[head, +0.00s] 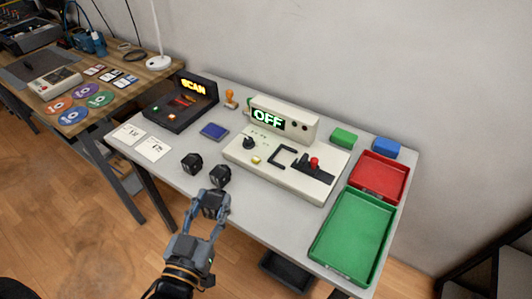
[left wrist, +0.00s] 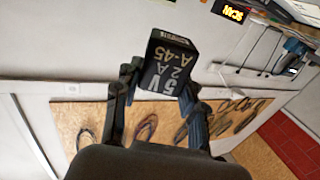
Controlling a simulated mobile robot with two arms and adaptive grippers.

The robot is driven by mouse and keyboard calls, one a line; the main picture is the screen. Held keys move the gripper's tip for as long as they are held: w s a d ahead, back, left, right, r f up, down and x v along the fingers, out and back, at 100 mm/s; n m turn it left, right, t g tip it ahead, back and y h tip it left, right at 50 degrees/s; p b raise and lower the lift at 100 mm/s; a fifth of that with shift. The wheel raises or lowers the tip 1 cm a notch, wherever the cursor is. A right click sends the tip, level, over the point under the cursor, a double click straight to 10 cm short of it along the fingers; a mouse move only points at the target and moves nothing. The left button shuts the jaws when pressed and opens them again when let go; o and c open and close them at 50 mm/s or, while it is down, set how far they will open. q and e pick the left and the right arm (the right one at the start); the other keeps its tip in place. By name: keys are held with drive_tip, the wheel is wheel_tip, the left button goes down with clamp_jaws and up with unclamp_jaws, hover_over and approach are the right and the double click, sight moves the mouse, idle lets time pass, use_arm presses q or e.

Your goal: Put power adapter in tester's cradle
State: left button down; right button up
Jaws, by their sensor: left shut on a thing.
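My left gripper (head: 213,198) is shut on a black power adapter (head: 211,209), held just off the table's front edge. In the left wrist view the held adapter (left wrist: 168,62) shows a printed label, "5V 2A A-45", between the fingertips (left wrist: 160,88). Two other black adapters stand on the table, one at the left (head: 192,163) and one (head: 220,176) just beyond my gripper. The white tester (head: 262,172) has a display (head: 268,119) reading OFF. Its black bracket-shaped cradle (head: 276,158) looks empty, beside a red-knobbed lever (head: 314,162). My right gripper is out of view.
A black scanner (head: 180,105) with a SCAN sign stands at the back left. A blue pad (head: 214,131) and paper cards (head: 152,149) lie nearby. A red tray (head: 404,178) and a green tray (head: 319,250) sit at the right. Green and blue blocks stand behind.

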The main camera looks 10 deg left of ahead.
use_arm(q)
drive_tip(key=m+h, duration=0.2)
drive_tip(key=h, duration=0.1)
drive_tip(key=shift+s+f, duration=0.1)
drive_tip(key=shift+s, duration=0.05)
drive_tip(key=m+h, duration=0.2)
drive_tip(key=h, duration=0.1)
drive_tip(key=shift+a+g, duration=0.2)
drive_tip(key=shift+g, duration=0.2)
drive_tip(key=shift+m+g+h, duration=0.4)
drive_tip(key=shift+m+h, duration=0.1)
drive_tip(key=shift+h, duration=0.3)
drive_tip(key=shift+a, duration=0.1)
